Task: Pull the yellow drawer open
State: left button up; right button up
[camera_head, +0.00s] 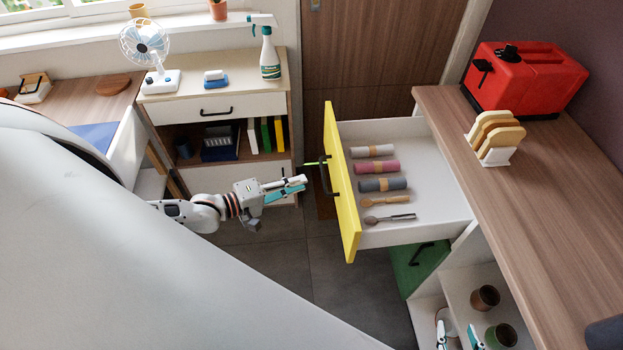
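The yellow drawer front (341,185) stands well out from the wooden-topped counter, and its white inside shows. A dark bar handle (325,176) is on its outer face. My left gripper (298,187), white with teal finger pads, is left of the handle, pointing at it, with a small gap visible in the picture. Its fingers are seen nearly edge-on, so their opening is unclear. My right gripper (458,338) shows at the bottom edge by the lower shelf, its two fingers apart with nothing visible between them; the rest is cut off.
The drawer holds rolled napkins (380,167) and wooden-handled utensils (388,201). A green panel with a handle (415,265) is below it. Cups (485,298) stand on the lower shelf. A red toaster (525,78) is on the counter. Floor (280,265) left of the drawer is clear.

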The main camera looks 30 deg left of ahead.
pick_arm(q)
jog(key=shift+v, duration=1.5)
jog(key=s+d+f+m+g+y, duration=0.1)
jog(key=s+d+f+m, duration=0.1)
jog(key=s+d+m, duration=0.3)
jog(key=s+d+f+m, duration=0.1)
jog(key=d+f+m, duration=0.15)
jog(key=d, duration=0.55)
jog(key=s+f+m+g+y, duration=0.1)
jog(key=s+f+m+y, duration=0.2)
jog(key=m, duration=0.4)
jog(key=s+y, duration=0.1)
jog(key=s, duration=0.1)
jog(key=shift+s+a+f+m+g+y, duration=0.2)
jog(key=shift+s+a+m+g+y, duration=0.1)
jog(key=shift+m+g, duration=0.1)
